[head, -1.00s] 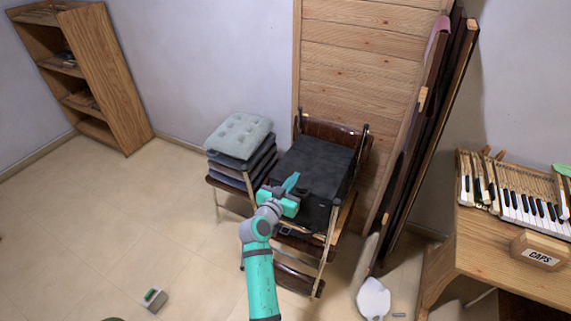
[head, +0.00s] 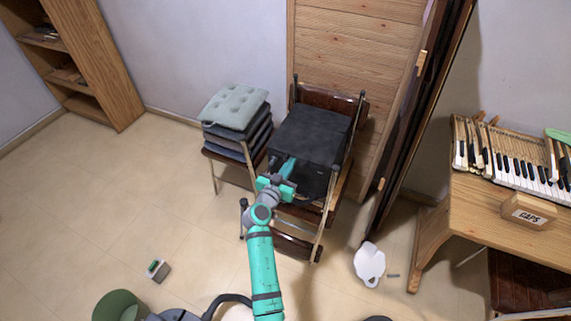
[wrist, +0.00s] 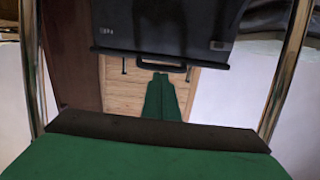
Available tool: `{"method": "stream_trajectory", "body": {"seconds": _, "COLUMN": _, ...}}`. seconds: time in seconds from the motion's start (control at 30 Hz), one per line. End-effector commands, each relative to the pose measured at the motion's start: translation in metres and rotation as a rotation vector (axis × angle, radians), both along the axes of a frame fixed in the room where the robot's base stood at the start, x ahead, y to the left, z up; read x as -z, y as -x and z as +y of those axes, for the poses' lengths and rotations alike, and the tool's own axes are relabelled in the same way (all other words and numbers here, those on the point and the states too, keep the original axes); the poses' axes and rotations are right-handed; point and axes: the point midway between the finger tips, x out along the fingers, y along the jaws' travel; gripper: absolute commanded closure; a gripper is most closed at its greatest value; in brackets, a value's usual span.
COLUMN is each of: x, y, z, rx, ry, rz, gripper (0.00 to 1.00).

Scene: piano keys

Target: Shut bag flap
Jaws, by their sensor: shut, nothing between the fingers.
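The black bag (head: 312,135) sits on a brown chair with metal legs. Its broad dark top is seen in the head view, and part of its front shows below. In the wrist view, a dark panel of the bag (wrist: 165,25) fills the top, with a straight lower edge and a handle (wrist: 135,64). I cannot tell surely which part is the flap or how far it stands open. My gripper (head: 289,165) is shut and empty at the bag's front left, near the front edge of its top. Its green fingers (wrist: 160,82) point toward the bag's edge; contact is unclear.
A cushion stack (head: 235,108) stands left of the bag. A wooden plank panel (head: 345,55) is behind, with dark tall boards to the right. A piano-key bench (head: 450,210) with a CAPS box (head: 528,211) is at right. A white object (head: 369,263) lies on the floor. Open floor is left.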

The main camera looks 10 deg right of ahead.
Motion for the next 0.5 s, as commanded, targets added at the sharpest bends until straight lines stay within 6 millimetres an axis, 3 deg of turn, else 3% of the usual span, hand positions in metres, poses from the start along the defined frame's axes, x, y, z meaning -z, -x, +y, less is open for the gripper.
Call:
{"method": "stream_trajectory", "body": {"seconds": 0.03, "x": 0.025, "y": 0.006, "z": -0.001, "rx": 0.005, "ry": -0.018, "rz": 0.037, "gripper": 1.0}}
{"method": "stream_trajectory", "body": {"seconds": 0.37, "x": 0.024, "y": 0.006, "z": -0.002, "rx": 0.007, "ry": -0.017, "rz": 0.037, "gripper": 1.0}}
{"method": "stream_trajectory", "body": {"seconds": 0.5, "x": 0.013, "y": 0.007, "z": -0.001, "rx": 0.007, "ry": -0.016, "rz": 0.031, "gripper": 1.0}}
